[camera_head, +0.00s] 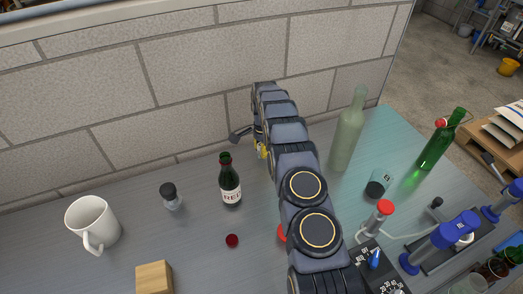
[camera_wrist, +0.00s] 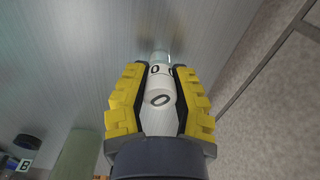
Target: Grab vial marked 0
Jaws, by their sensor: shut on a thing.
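The vial marked 0 (camera_wrist: 158,98) shows in the wrist view between the two yellow fingers, with "0" on its white parts and a clear glass end beyond the fingertips. My gripper (camera_wrist: 160,72) is shut on it, one finger on each side. In the head view my gripper (camera_head: 262,150) is mostly hidden behind my arm near the wall, and I cannot make out the held vial there. Another small vial with a dark cap (camera_head: 171,197) stands left of the dark bottle. In the wrist view a vial marked B (camera_wrist: 22,158) shows at the lower left.
A dark green labelled bottle (camera_head: 230,182) stands just left of my arm. A pale bottle (camera_head: 347,132) and a green bottle (camera_head: 437,145) stand to the right. A white mug (camera_head: 92,222), a wooden block (camera_head: 154,278) and a red cap (camera_head: 232,240) are at left. The block wall (camera_head: 185,75) is close behind.

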